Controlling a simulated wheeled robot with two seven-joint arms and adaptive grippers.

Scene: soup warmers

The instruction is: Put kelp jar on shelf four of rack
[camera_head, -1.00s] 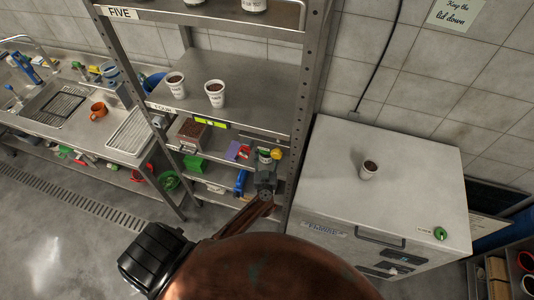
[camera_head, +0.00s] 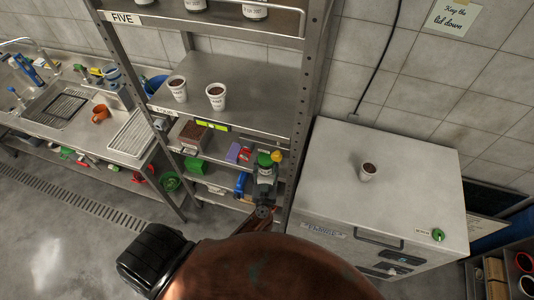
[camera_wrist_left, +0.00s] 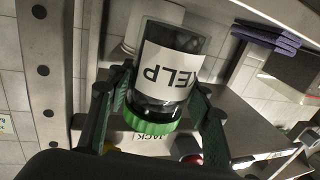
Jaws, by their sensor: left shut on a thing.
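The kelp jar (camera_wrist_left: 172,68) is dark glass with a white label and a green lid. It fills the middle of the left wrist view, between the fingers of my left gripper (camera_wrist_left: 160,100). In the head view the jar's green lid (camera_head: 264,159) shows at the rack's right side, and my left gripper (camera_head: 264,176) is shut on the jar. The rack's shelf four (camera_head: 245,113) is above and behind the gripper in the picture, with two white cups (camera_head: 177,90) (camera_head: 216,97) at its left and middle. My right gripper is not in view.
The right part of shelf four is bare. A rack post (camera_head: 302,120) stands close on the right, beside a white chest (camera_head: 410,175) with one cup. Lower shelves hold a brown-filled box (camera_head: 193,133) and coloured items.

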